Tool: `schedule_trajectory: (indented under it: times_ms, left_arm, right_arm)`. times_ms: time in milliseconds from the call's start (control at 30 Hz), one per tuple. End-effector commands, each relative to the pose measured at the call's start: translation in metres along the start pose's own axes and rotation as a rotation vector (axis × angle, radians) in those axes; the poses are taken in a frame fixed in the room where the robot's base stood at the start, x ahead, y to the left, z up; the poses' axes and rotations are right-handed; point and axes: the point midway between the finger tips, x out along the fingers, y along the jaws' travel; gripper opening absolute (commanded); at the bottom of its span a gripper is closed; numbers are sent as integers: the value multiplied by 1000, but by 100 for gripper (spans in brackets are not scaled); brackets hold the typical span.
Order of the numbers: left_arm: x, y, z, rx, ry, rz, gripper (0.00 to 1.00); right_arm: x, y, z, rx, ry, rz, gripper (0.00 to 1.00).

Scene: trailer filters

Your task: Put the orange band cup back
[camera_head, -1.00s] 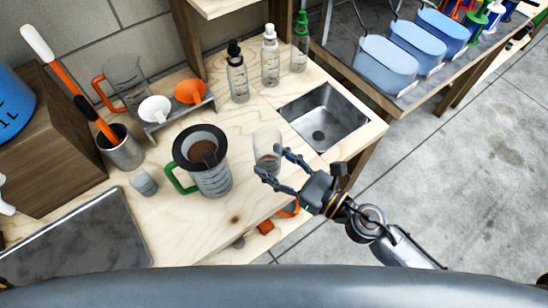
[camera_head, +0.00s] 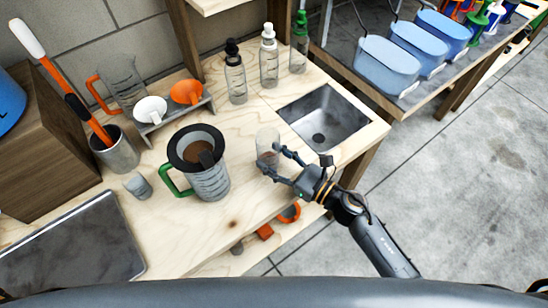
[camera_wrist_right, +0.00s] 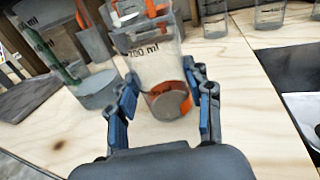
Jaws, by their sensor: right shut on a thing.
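A clear cup (camera_head: 267,141) with dark volume marks is at the bench front, between the jug and the sink. In the right wrist view the cup (camera_wrist_right: 152,62) shows orange near its lower end. My right gripper (camera_head: 272,160) is shut on it, with one finger on each side, as the right wrist view (camera_wrist_right: 160,98) also shows. I cannot tell whether the cup touches the bench. My left gripper is not in view.
A grey jug with a green handle (camera_head: 210,184) stands left of the cup, close to it. The sink (camera_head: 323,118) lies to its right. Several bottles (camera_head: 235,82) and a rack with funnels (camera_head: 175,122) stand behind. Bare wood lies in front of the jug.

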Motion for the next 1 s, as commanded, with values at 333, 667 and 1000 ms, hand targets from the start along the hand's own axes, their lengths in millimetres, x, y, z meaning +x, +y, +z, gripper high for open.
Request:
schedule_trajectory:
  times_ms: [333, 667, 1000]
  left_arm:
    - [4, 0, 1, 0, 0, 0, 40]
    - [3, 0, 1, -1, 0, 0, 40]
    - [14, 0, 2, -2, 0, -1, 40]
  right_arm:
    - [0, 0, -3, 0, 1, 0, 71]
    - [0, 0, -2, 0, 1, 0, 74]
    - [-44, 0, -5, 1, 5, -1, 74]
